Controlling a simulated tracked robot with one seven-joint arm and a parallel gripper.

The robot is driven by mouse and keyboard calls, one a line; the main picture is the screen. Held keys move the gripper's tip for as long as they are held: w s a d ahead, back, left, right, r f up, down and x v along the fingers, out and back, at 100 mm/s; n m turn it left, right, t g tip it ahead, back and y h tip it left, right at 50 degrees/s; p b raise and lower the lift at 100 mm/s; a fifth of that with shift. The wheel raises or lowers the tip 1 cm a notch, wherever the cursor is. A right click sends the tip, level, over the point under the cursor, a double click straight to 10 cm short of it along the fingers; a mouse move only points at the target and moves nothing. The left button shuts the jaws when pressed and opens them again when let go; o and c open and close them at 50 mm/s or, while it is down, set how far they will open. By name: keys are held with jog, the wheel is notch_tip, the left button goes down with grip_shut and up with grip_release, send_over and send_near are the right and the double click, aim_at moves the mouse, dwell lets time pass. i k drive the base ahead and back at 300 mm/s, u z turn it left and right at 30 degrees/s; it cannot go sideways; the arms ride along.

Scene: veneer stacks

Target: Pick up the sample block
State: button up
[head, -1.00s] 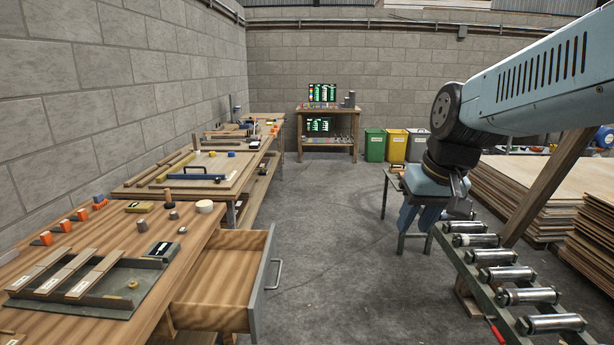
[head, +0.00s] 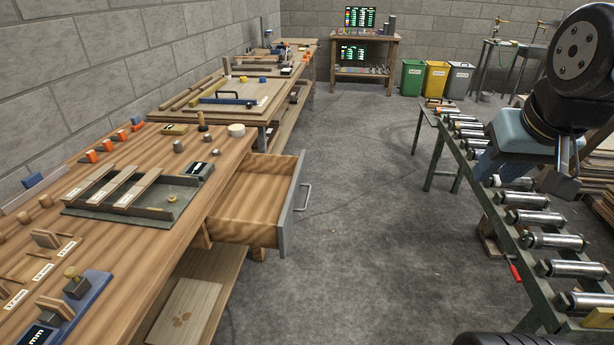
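Which piece is the sample block I cannot tell, as several small blocks lie on the long wooden bench (head: 150,240) at left. A yellowish block (head: 174,129) lies near the bench's far end. My gripper (head: 562,188) hangs above the roller conveyor at right, far from the bench. Its fingers are dark and small, so their opening is unclear. I see nothing held.
An open drawer (head: 250,205) juts from the bench into the aisle. A grey tray (head: 75,211) holds three labelled strips. The roller conveyor (head: 530,280) runs along the right. Bare concrete floor (head: 370,220) lies between. Green, yellow and grey bins stand at the back.

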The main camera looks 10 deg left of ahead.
aim_at(59, 307)
jog(key=z, duration=0.3)
jog(key=i, duration=0.1)
jog(key=u, duration=2.65)
jog(key=k, duration=0.8)
jog(key=u, duration=0.2)
jog(key=i, duration=0.55)
jog(key=z, duration=0.05)
